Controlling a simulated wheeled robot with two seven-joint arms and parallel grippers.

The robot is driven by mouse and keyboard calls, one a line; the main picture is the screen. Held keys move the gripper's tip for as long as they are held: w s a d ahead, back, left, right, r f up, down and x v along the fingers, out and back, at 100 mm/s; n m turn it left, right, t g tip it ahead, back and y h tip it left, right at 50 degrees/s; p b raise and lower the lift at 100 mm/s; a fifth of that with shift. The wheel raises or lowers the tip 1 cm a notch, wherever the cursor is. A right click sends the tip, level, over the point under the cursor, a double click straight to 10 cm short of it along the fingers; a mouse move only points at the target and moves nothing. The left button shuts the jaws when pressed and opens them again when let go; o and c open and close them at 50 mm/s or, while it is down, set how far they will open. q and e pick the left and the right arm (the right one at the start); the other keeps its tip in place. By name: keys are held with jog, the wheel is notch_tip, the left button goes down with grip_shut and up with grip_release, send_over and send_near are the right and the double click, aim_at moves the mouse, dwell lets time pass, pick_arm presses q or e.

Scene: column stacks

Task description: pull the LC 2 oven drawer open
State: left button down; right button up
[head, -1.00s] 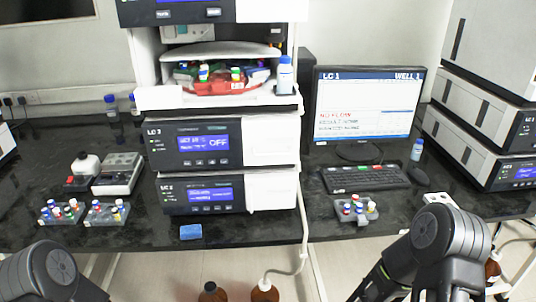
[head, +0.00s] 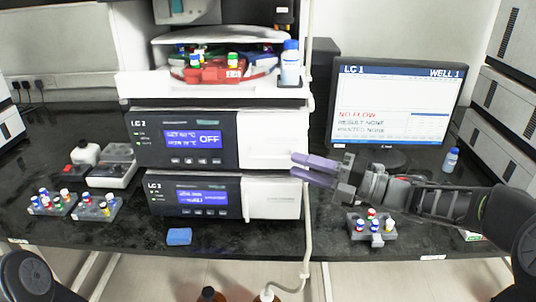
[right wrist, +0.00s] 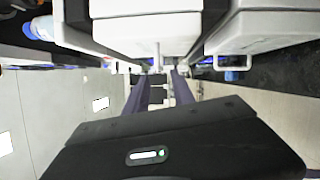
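The oven unit (head: 180,140) in the middle stack shows a temperature setting and OFF on its blue screen. Its label looks like LC 2. The oven's white drawer front (head: 270,140) forms its right half and looks shut. My right gripper (head: 296,165) reaches in from the right, with its purple fingers apart and nothing seen between them. Its tips overlap the lower right edge of the drawer front in the head view; contact cannot be told. In the right wrist view the fingers (right wrist: 160,75) point toward white unit fronts. My left gripper is out of view.
A similar unit (head: 190,198) sits below the oven, and an open tray (head: 140,84) with vials and a bottle (head: 290,64) is above. A pale tube (head: 308,215) hangs along the stack's right side. A monitor (head: 390,105) and a vial rack (head: 371,228) stand right.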

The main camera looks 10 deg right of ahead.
aim_at(270, 157)
jog(key=shift+p+x, duration=0.55)
jog(key=shift+x, duration=3.35)
grip_shut()
